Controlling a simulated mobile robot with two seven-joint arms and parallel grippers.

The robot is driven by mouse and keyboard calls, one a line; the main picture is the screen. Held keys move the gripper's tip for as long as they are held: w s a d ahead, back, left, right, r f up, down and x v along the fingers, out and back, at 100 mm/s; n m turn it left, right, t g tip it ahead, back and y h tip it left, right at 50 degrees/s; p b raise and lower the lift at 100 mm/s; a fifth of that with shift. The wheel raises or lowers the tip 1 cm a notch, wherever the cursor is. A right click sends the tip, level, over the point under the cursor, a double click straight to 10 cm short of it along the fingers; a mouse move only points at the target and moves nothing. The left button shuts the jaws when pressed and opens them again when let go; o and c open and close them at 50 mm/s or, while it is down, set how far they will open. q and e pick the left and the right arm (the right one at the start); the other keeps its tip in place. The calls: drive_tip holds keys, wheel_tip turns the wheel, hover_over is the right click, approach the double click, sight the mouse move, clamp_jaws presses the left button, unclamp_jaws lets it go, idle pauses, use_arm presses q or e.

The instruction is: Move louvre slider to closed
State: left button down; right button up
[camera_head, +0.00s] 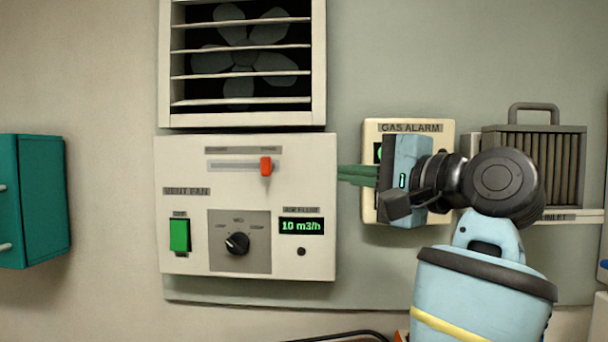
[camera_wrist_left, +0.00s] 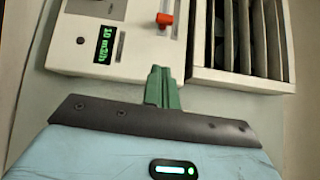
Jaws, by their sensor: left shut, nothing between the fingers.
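The louvre slider's orange-red knob (camera_head: 266,166) sits in the right part of a horizontal slot (camera_head: 232,165) on the white vent fan panel (camera_head: 185,150). The small labels above the slot are too blurred to read. The louvre (camera_head: 240,75) above has its slats apart, with dark gaps and the fan showing behind. My left gripper (camera_head: 343,175) is shut and empty, its green fingers just right of the panel's right edge, pointing left toward the knob and apart from it. The left wrist view also shows the knob (camera_wrist_left: 165,19) beyond the shut fingertips (camera_wrist_left: 159,72). My right gripper is not in view.
The panel also has a green switch (camera_head: 180,235), a black dial (camera_head: 237,243) and a display (camera_head: 301,226) reading 10 m3/h. A gas alarm box (camera_head: 410,127) is partly hidden behind my gripper. A grey inlet unit (camera_head: 560,165) and a teal cabinet (camera_head: 35,200) flank the scene.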

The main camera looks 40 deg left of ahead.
use_arm(q)
drive_tip(key=shift+d+r, duration=0.2)
drive_tip(key=shift+r, duration=0.1)
drive_tip(key=shift+a, duration=0.1)
drive_tip(key=p, duration=0.1)
approach(271, 167)
drive_tip(key=w+a, duration=0.1)
drive_tip(key=w, duration=0.1)
drive_tip(key=w+a, duration=0.1)
drive_tip(key=a, duration=0.1)
drive_tip(key=shift+w+a+r, duration=0.25)
drive_tip(key=shift+w, duration=0.15)
drive_tip(key=shift+s+a, duration=0.7)
drive_tip(key=shift+a, duration=0.2)
drive_tip(key=shift+s+a, duration=0.55)
drive_tip(key=shift+a, duration=0.1)
drive_tip(key=s+a, duration=0.3)
drive_tip(key=a, duration=0.1)
drive_tip(key=s+a, duration=0.3)
drive_tip(key=a, duration=0.1)
drive_tip(key=shift+s, duration=0.4)
